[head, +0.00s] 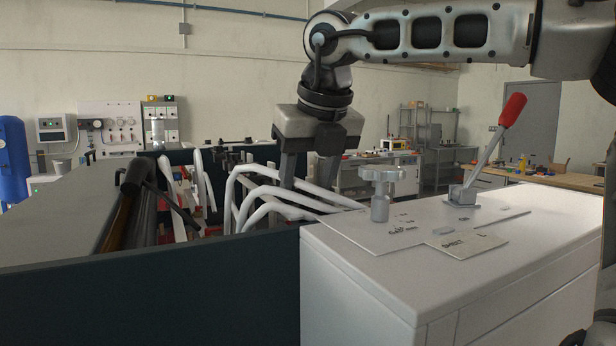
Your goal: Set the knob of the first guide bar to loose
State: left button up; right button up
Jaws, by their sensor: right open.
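A grey lobed knob (381,178) stands upright on a short post on top of the white cabinet (370,290). Small plates with markings lie beside it; I cannot read the markings or tell a loose setting. Several white bent tubes (262,194), which look like guide bars, run inside the dark-walled machine left of the cabinet. I cannot tell which is the first. My right gripper (308,182) points down over the tubes, left of the knob and apart from it. Its two fingers are spread, with nothing seen between them. My left gripper is not in view.
A lever with a red handle (512,110) rises from the cabinet top, right of the knob. The dark machine wall (160,295) crosses the front left. A black cylinder (137,178) sits at left. A workbench and shelves stand behind.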

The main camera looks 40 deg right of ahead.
jog(key=c, duration=1)
jog(key=shift+n, duration=0.4)
jog(key=n, duration=0.1)
jog(key=n+y, duration=0.1)
jog(key=n, duration=0.1)
jog(key=n+y, duration=0.1)
jog(key=shift+d+n, duration=0.25)
jog(key=shift+n, duration=0.05)
jog(key=n+y, duration=0.1)
jog(key=n, duration=0.3)
jog(key=shift+w+d+y, duration=0.1)
jog(key=shift+d+y, duration=0.05)
jog(key=shift+y, duration=0.25)
jog(key=n, duration=0.2)
jog(key=n+g+y, duration=0.1)
jog(key=n, duration=0.2)
jog(key=shift+w+d+g, duration=0.15)
jog(key=shift+g, duration=0.15)
jog(key=shift+w+n+g+y, duration=0.1)
jog(key=shift+n+g+y, duration=0.25)
jog(key=shift+n, duration=0.8)
jog(key=shift+n+g+y, duration=0.15)
jog(key=shift+n+g, duration=0.3)
jog(key=shift+n, duration=0.7)
